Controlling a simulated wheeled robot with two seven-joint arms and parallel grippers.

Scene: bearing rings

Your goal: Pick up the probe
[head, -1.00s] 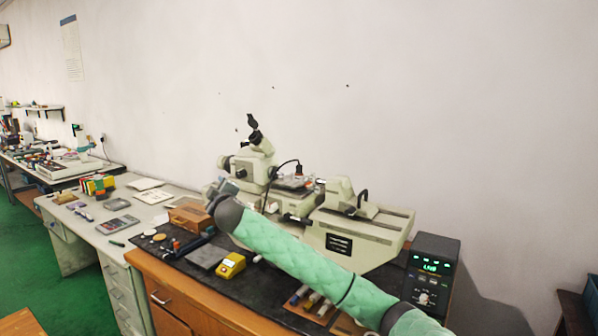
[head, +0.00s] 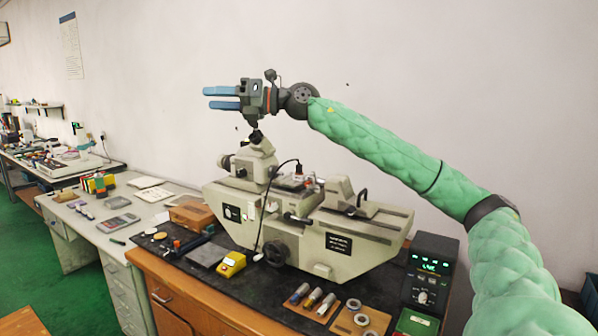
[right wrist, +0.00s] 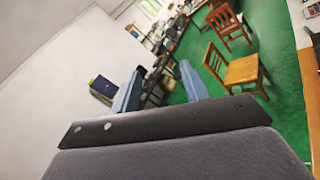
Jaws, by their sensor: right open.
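My right gripper (head: 208,98) is raised against the wall, above and left of the measuring machine (head: 340,236). Its two blue fingers point left and stand apart with nothing between them. They also show in the right wrist view (right wrist: 158,78), with open room beyond. Three short cylinders lie on a small wooden board (head: 309,309) at the front of the bench: a left one (head: 300,292), a middle one (head: 314,298) and a right one (head: 326,304). I cannot tell which thing is the probe. My left gripper is not in view.
Metal rings (head: 361,320) lie on a second board right of the cylinders. A black control box (head: 432,262) stands at the right. A yellow device (head: 231,264) and a wooden box (head: 192,214) lie left. The machine's microscope (head: 256,150) rises below my gripper.

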